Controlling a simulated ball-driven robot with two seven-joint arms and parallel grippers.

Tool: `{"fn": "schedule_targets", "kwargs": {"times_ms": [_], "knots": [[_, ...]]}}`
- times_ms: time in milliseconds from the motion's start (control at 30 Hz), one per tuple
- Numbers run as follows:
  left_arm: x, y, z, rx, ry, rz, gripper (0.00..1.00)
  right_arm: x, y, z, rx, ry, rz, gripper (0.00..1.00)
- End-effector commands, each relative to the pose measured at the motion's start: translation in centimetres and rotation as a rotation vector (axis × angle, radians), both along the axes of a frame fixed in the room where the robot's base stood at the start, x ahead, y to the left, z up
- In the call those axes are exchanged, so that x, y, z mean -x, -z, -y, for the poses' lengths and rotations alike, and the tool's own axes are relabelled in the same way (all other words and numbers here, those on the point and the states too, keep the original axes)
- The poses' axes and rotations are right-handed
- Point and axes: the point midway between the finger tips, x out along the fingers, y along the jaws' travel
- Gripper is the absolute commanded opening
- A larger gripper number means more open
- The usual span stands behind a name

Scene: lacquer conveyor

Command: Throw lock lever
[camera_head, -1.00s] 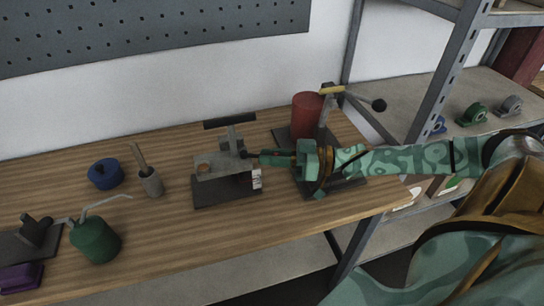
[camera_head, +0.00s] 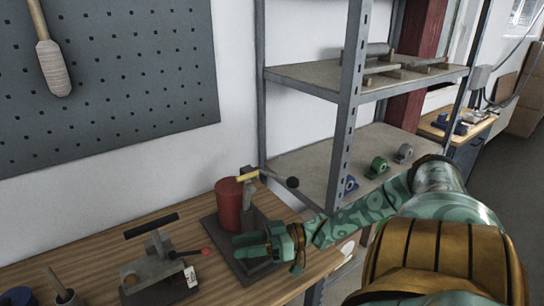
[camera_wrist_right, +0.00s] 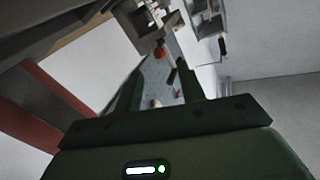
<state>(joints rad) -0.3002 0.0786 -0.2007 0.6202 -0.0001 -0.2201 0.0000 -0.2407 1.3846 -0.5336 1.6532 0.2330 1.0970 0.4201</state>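A grey clamp fixture (camera_head: 152,272) with a black T-handle (camera_head: 151,225) and a white tag stands on the wooden bench. A short lever with a red knob (camera_head: 205,251) sticks out from its right side. My right gripper (camera_head: 236,246) is to the right of the knob, apart from it, over the dark base of the red cylinder press (camera_head: 229,205). Its fingers are apart with nothing between them, as the right wrist view shows too (camera_wrist_right: 160,92). A small red spot beyond the fingers there is too blurred to name surely. My left gripper is out of view.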

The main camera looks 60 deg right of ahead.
Motion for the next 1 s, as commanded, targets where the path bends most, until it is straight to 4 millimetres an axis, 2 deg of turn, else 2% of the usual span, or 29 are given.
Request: {"fn": "schedule_targets", "kwargs": {"times_ms": [100, 300, 633, 667, 700, 800, 867, 933, 967, 1000], "knots": [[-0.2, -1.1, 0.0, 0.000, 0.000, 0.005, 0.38, 2.1, -0.2, 2.1, 0.004, 0.000, -0.002, 0.40], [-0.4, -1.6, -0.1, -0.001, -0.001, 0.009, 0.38, 4.0, 0.0, 4.1, 0.001, -0.001, -0.001, 0.40], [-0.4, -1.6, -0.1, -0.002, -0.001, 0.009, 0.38, 4.5, 0.0, 4.5, 0.000, -0.001, 0.000, 0.40], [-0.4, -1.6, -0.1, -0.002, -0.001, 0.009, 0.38, 4.5, 0.0, 4.5, 0.000, -0.001, 0.000, 0.37], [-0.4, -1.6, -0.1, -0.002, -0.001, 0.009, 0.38, 4.4, 0.0, 4.5, -0.002, 0.000, 0.001, 0.26], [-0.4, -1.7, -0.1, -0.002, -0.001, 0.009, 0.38, 4.6, 0.3, 4.0, -0.029, 0.013, 0.005, 0.00], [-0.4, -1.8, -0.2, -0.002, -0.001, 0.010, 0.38, 4.6, 0.6, 3.3, -0.068, 0.029, 0.017, 0.00], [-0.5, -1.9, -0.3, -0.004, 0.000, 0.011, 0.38, 4.7, 0.7, 1.5, -0.137, 0.041, 0.043, 0.00], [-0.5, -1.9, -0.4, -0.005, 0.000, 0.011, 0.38, 4.8, 0.7, 0.3, -0.163, 0.035, 0.059, 0.00], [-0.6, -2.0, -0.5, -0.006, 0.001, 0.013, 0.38, 5.0, 0.8, -1.7, -0.188, 0.019, 0.086, 0.00]]}}
